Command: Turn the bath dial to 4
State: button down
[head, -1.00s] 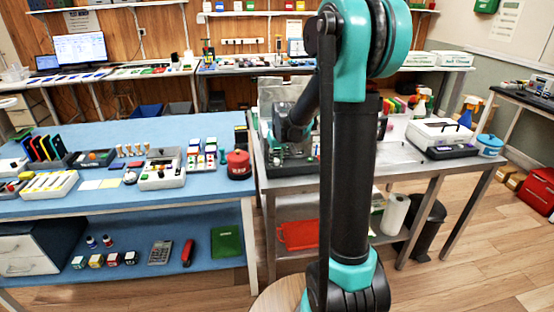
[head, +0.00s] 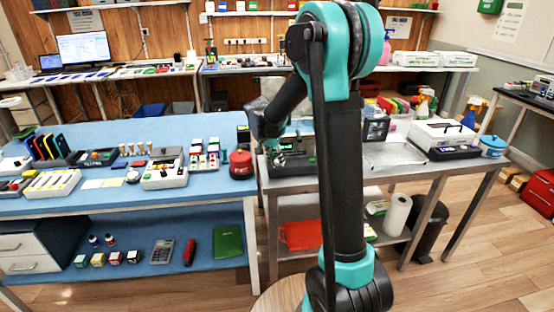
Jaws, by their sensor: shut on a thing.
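A dark, low bench unit (head: 297,168) stands at the left end of the metal table. It appears to be the bath, but its dial and numbers are too small and covered to read. My gripper (head: 273,150) is down at this unit's left front, below my dark wrist. Its fingers look closed at the unit, apparently on the dial; the contact itself is hard to make out. I cannot tell which number the dial points to.
A red round container (head: 240,164) stands close by on the blue table's right end. A white box (head: 442,132), a flat tray (head: 392,155) and a blue tub (head: 492,145) are farther right. My upright arm hides the middle of the metal table.

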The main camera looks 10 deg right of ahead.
jog(key=shift+w+a+m+g+h, duration=0.1)
jog(key=shift+m+g+h, duration=0.15)
jog(key=shift+m, duration=0.65)
jog(key=shift+w+m+g+h, duration=0.15)
jog(key=shift+m+g, duration=0.2)
jog(key=shift+m, duration=0.55)
jog(key=c, duration=1.2)
grip_release()
jog(key=shift+v, duration=4.05)
